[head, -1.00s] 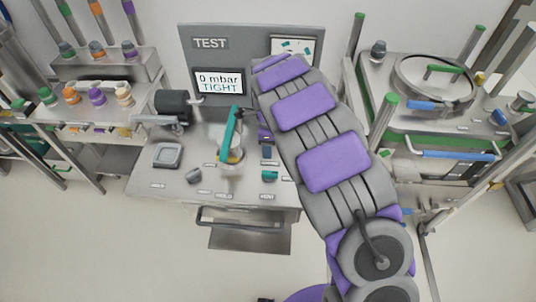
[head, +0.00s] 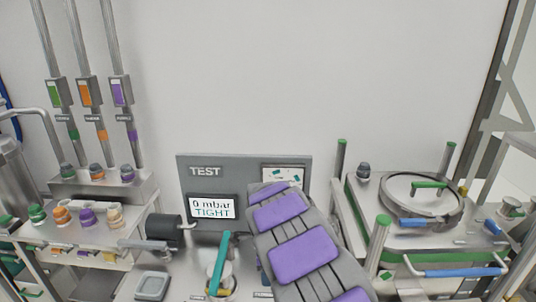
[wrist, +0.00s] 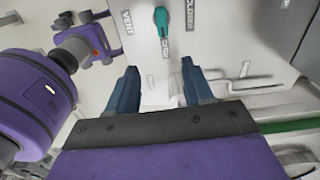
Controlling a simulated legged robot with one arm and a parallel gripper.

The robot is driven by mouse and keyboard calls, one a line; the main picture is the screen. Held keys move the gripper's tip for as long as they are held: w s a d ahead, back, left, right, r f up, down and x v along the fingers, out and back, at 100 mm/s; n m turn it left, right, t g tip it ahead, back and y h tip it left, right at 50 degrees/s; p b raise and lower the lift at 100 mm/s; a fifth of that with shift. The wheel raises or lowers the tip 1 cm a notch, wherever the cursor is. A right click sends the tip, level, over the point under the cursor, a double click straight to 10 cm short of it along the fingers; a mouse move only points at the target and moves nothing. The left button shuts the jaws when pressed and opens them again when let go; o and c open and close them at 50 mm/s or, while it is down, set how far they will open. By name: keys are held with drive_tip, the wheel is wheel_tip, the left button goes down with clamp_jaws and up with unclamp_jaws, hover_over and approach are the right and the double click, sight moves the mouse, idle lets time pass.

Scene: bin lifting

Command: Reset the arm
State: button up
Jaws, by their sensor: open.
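My purple and grey arm (head: 303,250) reaches over the right part of the test bench in the head view. My gripper is not visible there. In the wrist view my gripper (wrist: 160,88) is open, its two dark blue fingers apart with nothing between them. Beyond the fingertips is a pale panel (wrist: 230,50) with a small teal lever (wrist: 161,22) and labels including VENT and OPEN. The fingers appear apart from the lever.
The test board (head: 205,172) has a display (head: 212,207) reading "0 mbar TIGHT". A teal handle (head: 222,262) stands before it. A rack with coloured knobs (head: 86,218) is at left. A round-lidded vessel (head: 425,200) stands at right. The wall above is clear.

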drive_tip(key=s+d+r+n, duration=0.4)
drive_tip(key=s+d+r, duration=0.15)
drive_tip(key=s, duration=0.25)
drive_tip(key=s+d+r+n, duration=0.3)
drive_tip(key=s+d+r, duration=0.2)
drive_tip(key=s+d, duration=0.25)
drive_tip(key=s+d+f+n+g+b, duration=0.1)
drive_tip(key=s+n, duration=1)
drive_tip(key=s, duration=1.3)
drive_tip(key=shift+d+g+b, duration=0.35)
drive_tip(key=shift+d+g, duration=0.05)
drive_tip(key=shift+d, duration=0.1)
drive_tip(key=shift+o, duration=0.2)
